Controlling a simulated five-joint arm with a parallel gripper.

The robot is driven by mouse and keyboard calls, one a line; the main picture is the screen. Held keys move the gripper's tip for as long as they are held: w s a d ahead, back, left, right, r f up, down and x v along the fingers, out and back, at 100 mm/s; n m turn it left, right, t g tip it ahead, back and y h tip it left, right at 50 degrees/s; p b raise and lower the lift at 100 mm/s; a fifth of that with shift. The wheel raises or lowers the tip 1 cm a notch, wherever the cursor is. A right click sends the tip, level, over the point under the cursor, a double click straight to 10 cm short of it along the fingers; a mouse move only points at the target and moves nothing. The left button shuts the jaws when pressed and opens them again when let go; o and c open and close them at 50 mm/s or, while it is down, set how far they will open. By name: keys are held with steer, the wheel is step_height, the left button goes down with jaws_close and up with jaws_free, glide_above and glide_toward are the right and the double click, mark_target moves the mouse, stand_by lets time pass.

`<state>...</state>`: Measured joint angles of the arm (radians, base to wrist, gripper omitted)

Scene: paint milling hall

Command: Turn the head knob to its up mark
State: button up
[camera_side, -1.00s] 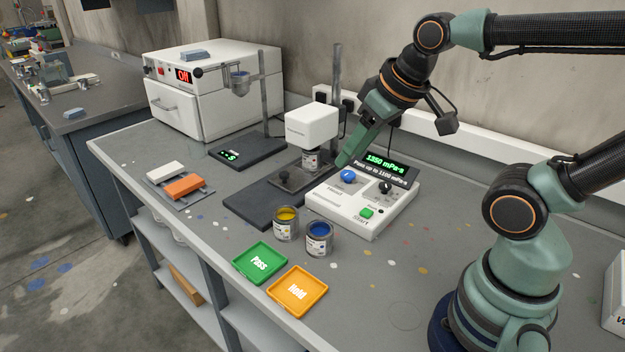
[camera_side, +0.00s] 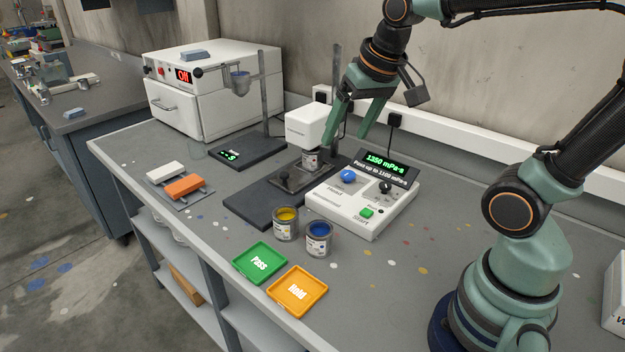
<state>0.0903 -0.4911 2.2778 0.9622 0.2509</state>
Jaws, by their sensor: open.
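The white control box (camera_side: 348,215) carries a blue knob (camera_side: 348,176) at its left and a black knob (camera_side: 385,188) at its right. The small lettering by the knobs is too small to read surely, and I cannot tell which mark either knob points to. The white instrument head (camera_side: 311,124) hangs low on its post, just above a small can (camera_side: 311,160) on the dark stand. My gripper (camera_side: 345,141) is open and empty, fingers pointing down, above and behind the blue knob and apart from it. One finger shows next to the white head.
A lit display (camera_side: 385,163) stands behind the knobs; a green button (camera_side: 366,213) is in front. A yellow paint can (camera_side: 286,224), a blue paint can (camera_side: 318,239), a green Pass tray (camera_side: 259,263) and an orange Hold tray (camera_side: 297,291) stand nearer.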

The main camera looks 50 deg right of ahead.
steer(key=w+d+f+m+g, duration=0.2)
steer(key=w+d+m, duration=0.6)
steer(key=d, duration=0.1)
steer(key=m+g, duration=0.2)
steer(key=m, duration=0.6)
glide_toward(348, 173)
step_height(348, 173, down, 8)
steer(key=shift+w+d+f, duration=0.15)
jaws_close()
steer(key=shift+n, duration=0.3)
